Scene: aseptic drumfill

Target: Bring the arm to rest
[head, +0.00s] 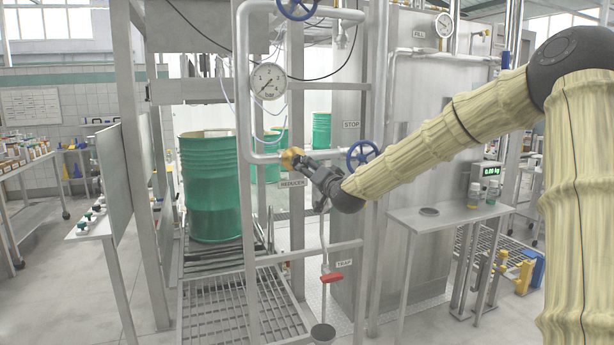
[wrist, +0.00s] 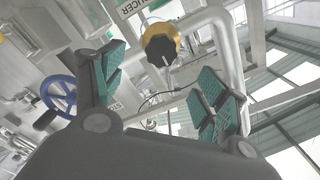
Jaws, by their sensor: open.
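My gripper (head: 311,172) is at the end of my outstretched, cream-sleeved arm, beside the pipe frame. In the wrist view my gripper (wrist: 163,86) has its two green-padded fingers wide apart, with nothing held between them. A brass-yellow reducer knob (head: 291,158) is on the pipe just left of the fingertips in the head view. In the wrist view the knob (wrist: 161,46), yellow with a dark front, appears beyond the gap between the fingers. I cannot tell the exact distance between the fingers and the knob.
A pressure gauge (head: 268,81) sits above the knob. A blue handwheel (head: 362,154) is close to my wrist. A green drum (head: 210,190) stands left; a small table (head: 450,215) stands right, under my arm.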

